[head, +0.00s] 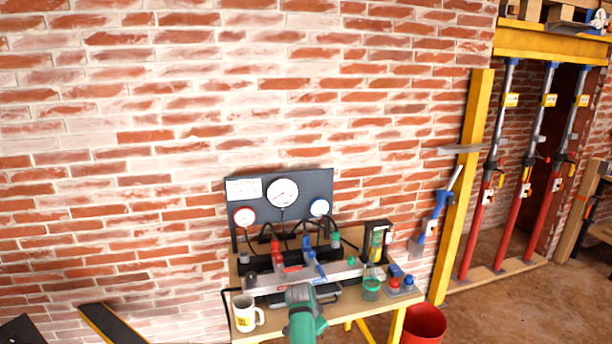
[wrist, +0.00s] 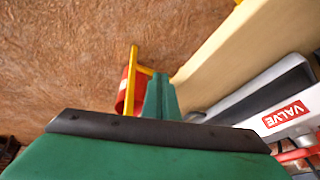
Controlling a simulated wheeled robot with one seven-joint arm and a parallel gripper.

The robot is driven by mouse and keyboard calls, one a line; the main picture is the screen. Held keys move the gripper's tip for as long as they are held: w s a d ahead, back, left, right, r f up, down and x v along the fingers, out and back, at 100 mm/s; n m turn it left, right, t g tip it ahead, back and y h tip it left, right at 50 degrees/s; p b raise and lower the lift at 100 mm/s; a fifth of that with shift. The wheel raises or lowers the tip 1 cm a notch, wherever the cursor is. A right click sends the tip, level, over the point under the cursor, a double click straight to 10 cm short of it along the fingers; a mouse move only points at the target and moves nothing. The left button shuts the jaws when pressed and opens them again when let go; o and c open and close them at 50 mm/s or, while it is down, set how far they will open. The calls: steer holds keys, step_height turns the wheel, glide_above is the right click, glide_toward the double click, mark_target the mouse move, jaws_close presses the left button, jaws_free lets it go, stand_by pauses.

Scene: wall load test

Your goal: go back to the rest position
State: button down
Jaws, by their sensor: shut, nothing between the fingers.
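My gripper (wrist: 160,88) shows in the wrist view as green fingers pressed together beyond a dark bar, with nothing between them. It is beside the pale edge of the workbench (wrist: 212,72), and the floor shows past the fingertips. In the head view my green and grey arm end rises from the bottom edge, in front of the workbench (head: 270,333). The fingers cannot be made out there.
The bench bears a valve manifold (head: 262,286), a gauge panel (head: 262,188), a white mug (head: 246,314) and a green cup (head: 371,288). A red bucket (head: 424,325) stands to its right. Red props (head: 487,200) stand under a yellow beam. A brick wall (head: 150,130) is behind.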

steer(key=s+a+f+n+t+y, duration=0.1)
steer(key=s+a+f+n, duration=0.1)
steer(key=s+f, duration=0.6)
steer(key=s+a+f+n+t+y, duration=0.1)
steer(key=s+a+f+t, duration=0.15)
steer(key=s+f, duration=0.55)
steer(key=s+a+f+n+t, duration=0.1)
steer(key=s+f, duration=0.2)
steer(key=s, duration=0.5)
steer(key=s+a+f+n+t, duration=0.1)
steer(key=s+f+n, duration=0.1)
steer(key=s, duration=0.7)
steer(key=s+r+n+t, duration=0.1)
steer(key=s+r, duration=0.2)
steer(key=s, duration=0.3)
steer(key=s+d+r+t, duration=0.1)
steer(key=s+r, duration=0.3)
steer(key=s, duration=0.3)
steer(key=s+r+n+t, duration=0.1)
steer(key=s+r, duration=0.2)
steer(key=s, duration=0.3)
steer(key=s+d+r+n+t, duration=0.1)
steer(key=s+r, duration=0.5)
steer(key=r, duration=0.4)
steer(key=s+r+n+t, duration=0.1)
steer(key=s+r+t, duration=0.1)
steer(key=s+r, duration=0.4)
step_height(320, 180, up, 4)
steer(key=shift+d+r, duration=0.1)
steer(key=shift+d, duration=0.3)
